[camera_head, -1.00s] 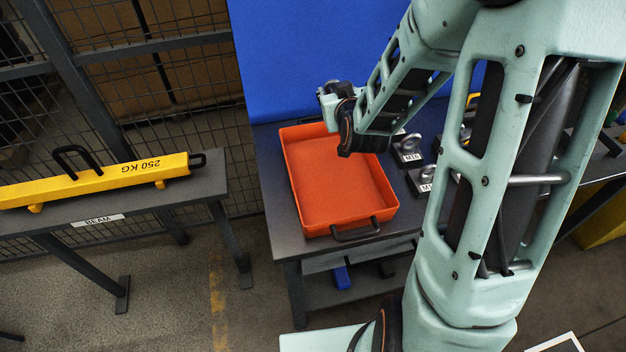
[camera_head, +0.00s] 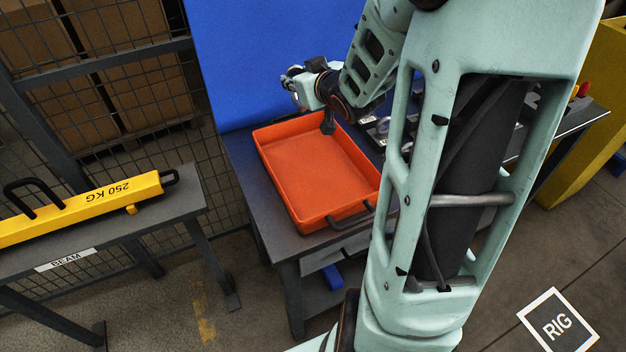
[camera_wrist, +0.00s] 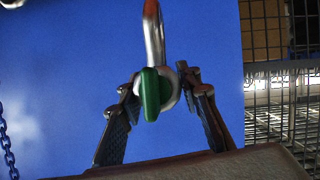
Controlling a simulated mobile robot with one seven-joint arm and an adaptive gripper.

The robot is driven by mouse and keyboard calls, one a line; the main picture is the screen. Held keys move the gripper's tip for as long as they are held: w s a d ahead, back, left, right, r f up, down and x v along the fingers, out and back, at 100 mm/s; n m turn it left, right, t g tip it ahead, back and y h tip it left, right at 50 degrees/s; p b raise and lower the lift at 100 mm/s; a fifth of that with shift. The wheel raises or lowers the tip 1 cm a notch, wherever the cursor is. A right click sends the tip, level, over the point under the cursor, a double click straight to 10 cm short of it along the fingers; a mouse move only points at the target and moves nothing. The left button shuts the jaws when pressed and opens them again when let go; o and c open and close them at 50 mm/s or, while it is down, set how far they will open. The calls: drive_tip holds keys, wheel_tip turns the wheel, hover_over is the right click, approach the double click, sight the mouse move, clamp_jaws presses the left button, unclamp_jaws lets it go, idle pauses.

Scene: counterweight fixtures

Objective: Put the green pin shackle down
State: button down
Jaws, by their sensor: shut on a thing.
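The shackle with the green pin (camera_wrist: 151,95) is between the two dark fingers of my gripper (camera_wrist: 163,90) in the wrist view. The gripper is shut on it around the pin end. Its shiny metal bow runs to the top edge of that view, where it looks reddish. In the head view my wrist is over the back edge of the orange tray (camera_head: 290,222) on the dark table (camera_head: 285,248). The visible tray floor is bare.
Labelled metal fittings (camera_head: 368,119) stand right of the tray, partly behind my arm. A blue panel (camera_head: 235,50) rises behind the table. A yellow 250 KG beam (camera_head: 85,208) rests on a stand at left. A blue chain (camera_wrist: 7,145) hangs in the wrist view.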

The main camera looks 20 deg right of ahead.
drive_tip(key=s+d+f+b, duration=0.2)
drive_tip(key=s+d+b, duration=0.1)
drive_tip(key=s+d, duration=0.3)
drive_tip(key=s+d+f+b, duration=0.2)
drive_tip(key=s+d, duration=0.1)
drive_tip(key=d, duration=0.5)
drive_tip(key=shift+w+a+f+b, duration=1.35)
drive_tip(key=shift+w+f, duration=0.45)
drive_tip(key=shift+f, duration=0.35)
drive_tip(key=shift+w+a+f+b, duration=1.3)
drive_tip(key=shift+w+f, duration=0.45)
drive_tip(key=shift+f, duration=0.35)
drive_tip(key=shift+w+a+f+b, duration=1.2)
drive_tip(key=shift+w+a+f, duration=0.3)
drive_tip(key=shift+w+f, duration=0.5)
drive_tip(key=shift+s+f, duration=0.15)
drive_tip(key=shift+s, duration=0.05)
drive_tip(key=shift+f, duration=0.2)
drive_tip(key=c, duration=1.4)
unclamp_jaws()
